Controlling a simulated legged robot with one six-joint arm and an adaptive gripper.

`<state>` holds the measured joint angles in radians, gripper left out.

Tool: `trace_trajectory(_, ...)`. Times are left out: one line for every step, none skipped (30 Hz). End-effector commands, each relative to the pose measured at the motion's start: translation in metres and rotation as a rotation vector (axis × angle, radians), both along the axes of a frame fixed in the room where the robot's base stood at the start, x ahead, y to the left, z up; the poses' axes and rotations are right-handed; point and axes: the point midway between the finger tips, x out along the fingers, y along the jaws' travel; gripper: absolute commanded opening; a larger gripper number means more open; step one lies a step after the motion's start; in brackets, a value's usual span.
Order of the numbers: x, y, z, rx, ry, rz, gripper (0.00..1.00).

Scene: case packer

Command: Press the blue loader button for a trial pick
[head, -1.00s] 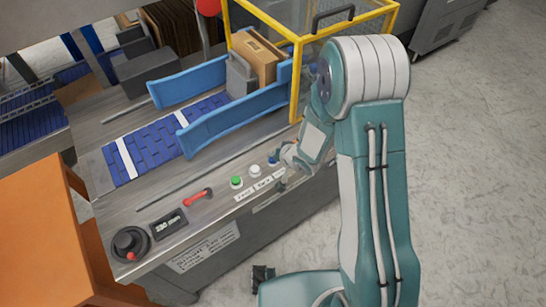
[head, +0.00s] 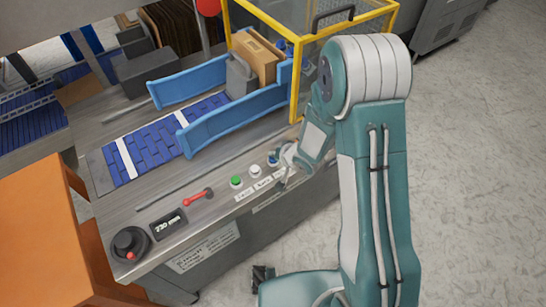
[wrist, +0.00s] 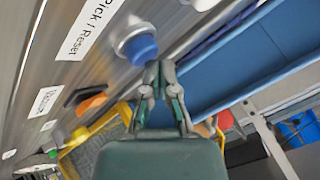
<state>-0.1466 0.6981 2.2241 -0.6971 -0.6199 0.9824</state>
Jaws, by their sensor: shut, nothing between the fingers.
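The blue loader button (wrist: 141,49) sits in a pale collar on the metal panel in the wrist view, beside a label (wrist: 90,28) reading "Pick / Reset". In the head view, the blue button (head: 273,159) shows small, just left of my gripper. My gripper (wrist: 158,68) is shut and empty. Its fingertips overlap the lower right edge of the blue cap in the wrist view; I cannot tell whether they touch it. In the head view, my gripper (head: 287,170) hangs over the panel's front edge, partly hidden by its own wrist.
A white button (head: 254,170), a green button (head: 236,181), a red handle (head: 198,195) and a black knob (head: 130,243) line the panel. A yellow-framed guard (head: 296,75) and blue rails (head: 240,112) stand behind. Open floor lies to the right.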

Motion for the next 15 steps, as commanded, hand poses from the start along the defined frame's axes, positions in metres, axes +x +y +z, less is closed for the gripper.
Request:
trace_trajectory(0.0001, 0.0, 0.0031, 0.0, -0.001, 0.0, 0.0)
trace_trajectory(0.0001, 0.0, 0.0047, 0.0, -0.001, 0.0, 0.0)
trace_trajectory(0.0002, 0.0001, 0.0068, 0.0, -0.002, 0.0, 0.0)
trace_trajectory(0.0003, 0.0001, 0.0081, 0.0, -0.002, 0.0, 0.0)
trace_trajectory(0.0003, 0.0001, 0.009, 0.0, -0.002, 0.0, 0.0)
trace_trajectory(0.0002, 0.0001, 0.0095, 0.0, -0.002, 0.0, 0.0)
trace_trajectory(0.0001, 0.0001, 0.0096, 0.0, -0.002, 0.001, 0.0)
trace_trajectory(0.0001, 0.0001, 0.0094, 0.001, -0.001, 0.0, 0.0)
trace_trajectory(0.0001, 0.0001, 0.0094, 0.001, -0.001, 0.0, 0.0)
trace_trajectory(0.0001, 0.0001, 0.0093, 0.001, -0.001, 0.0, 0.0)
trace_trajectory(0.0001, 0.0001, 0.0093, 0.001, -0.001, 0.0, 0.0)
trace_trajectory(0.0001, 0.0001, 0.0093, 0.001, -0.001, 0.0, 0.0)
trace_trajectory(0.0002, 0.0001, 0.0095, 0.001, -0.001, 0.0, 0.0)
trace_trajectory(0.0002, 0.0001, 0.0102, 0.0, -0.002, 0.0, 0.0)
trace_trajectory(0.0003, 0.0001, 0.0121, 0.0, -0.002, 0.0, 0.0)
